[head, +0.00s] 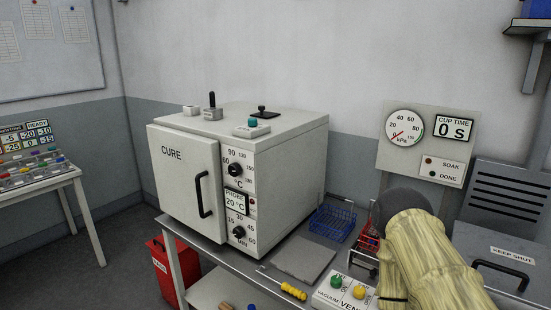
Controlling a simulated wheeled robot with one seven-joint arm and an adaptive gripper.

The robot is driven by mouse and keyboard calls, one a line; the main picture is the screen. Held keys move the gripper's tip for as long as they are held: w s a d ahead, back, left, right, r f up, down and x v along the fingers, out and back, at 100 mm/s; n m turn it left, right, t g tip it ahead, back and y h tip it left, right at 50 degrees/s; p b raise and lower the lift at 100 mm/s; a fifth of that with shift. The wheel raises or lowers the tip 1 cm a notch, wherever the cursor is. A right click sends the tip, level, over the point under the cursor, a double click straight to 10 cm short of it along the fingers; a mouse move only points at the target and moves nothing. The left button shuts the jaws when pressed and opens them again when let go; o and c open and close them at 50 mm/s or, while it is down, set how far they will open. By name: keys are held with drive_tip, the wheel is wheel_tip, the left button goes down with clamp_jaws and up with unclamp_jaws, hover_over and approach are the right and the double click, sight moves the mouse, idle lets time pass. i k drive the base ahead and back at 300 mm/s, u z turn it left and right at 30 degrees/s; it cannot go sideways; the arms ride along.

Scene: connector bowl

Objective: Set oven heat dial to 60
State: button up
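The white oven marked CURE (290,160) stands on the grey bench, its door (180,170) closed or nearly so. On its narrow front panel, right of the door, is the heat dial (236,169), a black knob ringed by 60, 90, 120 and 150 with °C below. Its pointer is too small to read surely. Under it the probe display (236,202) reads 20 °C. Lower down is a second black knob (239,231), the minute dial. Part of my arm shows at the lower right, well apart from the dials. My gripper is not discernible.
A blue wire basket (332,222), a grey plate (304,258), a yellow-handled tool (292,291) and a vacuum/vent box (345,292) lie on the bench right of the oven. A gauge panel (428,152) stands behind. The space before the dials looks clear.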

sight(234, 170)
drive_tip(key=z, duration=0.1)
drive_tip(key=k, duration=0.45)
drive_tip(key=u, duration=0.95)
drive_tip(key=i, duration=1.15)
drive_tip(key=z, duration=0.3)
